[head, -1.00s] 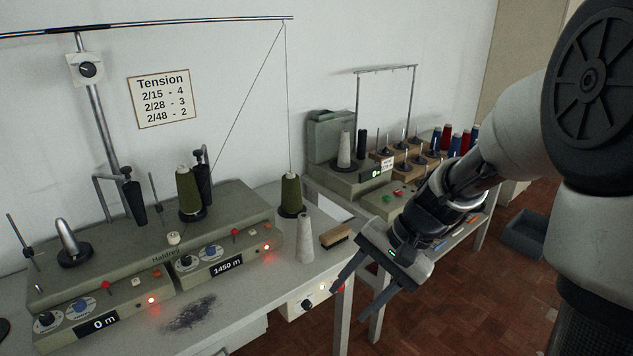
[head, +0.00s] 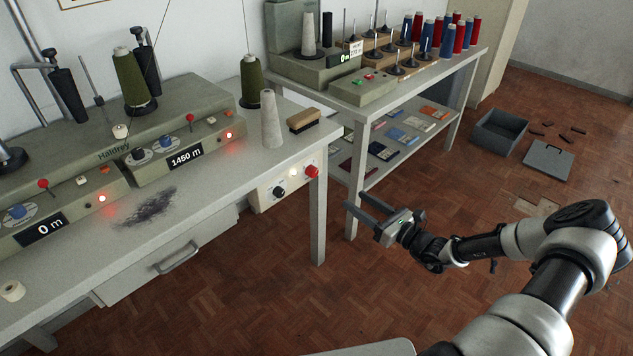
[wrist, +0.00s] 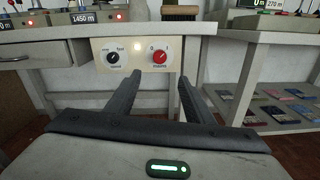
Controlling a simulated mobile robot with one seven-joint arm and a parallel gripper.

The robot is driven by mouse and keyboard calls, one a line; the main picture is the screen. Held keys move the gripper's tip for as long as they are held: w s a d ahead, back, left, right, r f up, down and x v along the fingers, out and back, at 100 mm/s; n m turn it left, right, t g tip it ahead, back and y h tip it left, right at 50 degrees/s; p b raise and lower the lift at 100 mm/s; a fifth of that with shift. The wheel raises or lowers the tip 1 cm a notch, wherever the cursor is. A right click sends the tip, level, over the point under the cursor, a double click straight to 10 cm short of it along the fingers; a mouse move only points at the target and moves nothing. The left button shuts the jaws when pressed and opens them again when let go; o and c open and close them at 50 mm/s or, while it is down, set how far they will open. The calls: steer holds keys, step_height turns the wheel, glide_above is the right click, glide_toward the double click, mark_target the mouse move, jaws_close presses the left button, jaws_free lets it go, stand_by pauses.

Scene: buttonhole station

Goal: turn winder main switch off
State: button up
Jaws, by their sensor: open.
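The winder main switch is a red rotary knob (head: 312,171) on a pale panel (head: 270,193) under the front edge of the winder table. In the wrist view the red knob (wrist: 159,57) sits on the panel's right half, with small marks around it. Which mark it points to is too small to tell for sure. My gripper (head: 354,199) is open and empty, in front of the table and to the right of the panel in the head view. In the wrist view my gripper's fingers (wrist: 172,79) point forward below the knob, apart from it.
A black knob (wrist: 113,58) and a lit lamp (wrist: 137,46) share the panel. A table leg (head: 318,220) stands just right of it. A second table (head: 430,85) with a shelf is behind my gripper. A brush (head: 304,120) lies above the panel. The floor in front is clear.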

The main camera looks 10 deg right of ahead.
mark_target(315, 174)
steer(key=b+x, duration=0.4)
steer(key=x, duration=1.3)
steer(key=shift+w+a, duration=0.1)
steer(key=c, duration=1)
